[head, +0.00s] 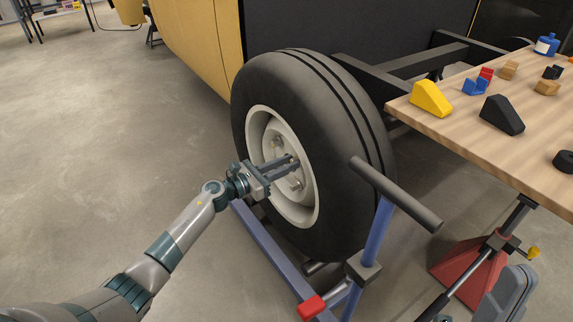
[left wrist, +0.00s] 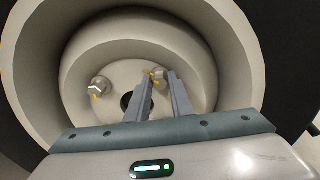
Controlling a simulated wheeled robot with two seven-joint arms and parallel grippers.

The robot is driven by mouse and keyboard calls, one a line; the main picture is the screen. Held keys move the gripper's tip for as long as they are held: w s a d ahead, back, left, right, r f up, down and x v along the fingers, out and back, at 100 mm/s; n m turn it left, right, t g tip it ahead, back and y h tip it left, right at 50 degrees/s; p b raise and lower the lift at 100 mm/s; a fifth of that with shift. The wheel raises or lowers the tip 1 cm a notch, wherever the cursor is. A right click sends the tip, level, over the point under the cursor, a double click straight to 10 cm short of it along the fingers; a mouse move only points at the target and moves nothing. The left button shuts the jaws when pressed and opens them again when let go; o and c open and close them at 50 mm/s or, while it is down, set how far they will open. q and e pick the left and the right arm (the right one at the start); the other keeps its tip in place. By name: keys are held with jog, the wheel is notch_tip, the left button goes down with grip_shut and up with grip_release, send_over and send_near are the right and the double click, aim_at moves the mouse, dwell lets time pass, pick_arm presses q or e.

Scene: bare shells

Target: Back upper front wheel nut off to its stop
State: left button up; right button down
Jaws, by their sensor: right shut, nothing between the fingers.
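The wheel (head: 318,130) has a black tyre and a pale rim, with a hub hole at its centre. My left gripper (head: 294,162) reaches into the rim from the left. In the left wrist view, the tips of its fingers (left wrist: 160,76) stand either side of a grey nut with yellow marks (left wrist: 159,83). Whether they press on it I cannot tell. A second nut with a yellow mark (left wrist: 100,88) sits clear to the left of the fingers. In the head view, a lower nut (head: 296,184) shows below my fingers.
A blue wheel stand with a dark crossbar (head: 396,195) stands close in front of the tyre. A wooden table (head: 455,125) with blocks and a yellow wedge (head: 431,98) is at right, above a red jack stand (head: 470,268). The floor at left is clear.

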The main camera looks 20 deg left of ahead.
pick_arm(q)
grip_shut()
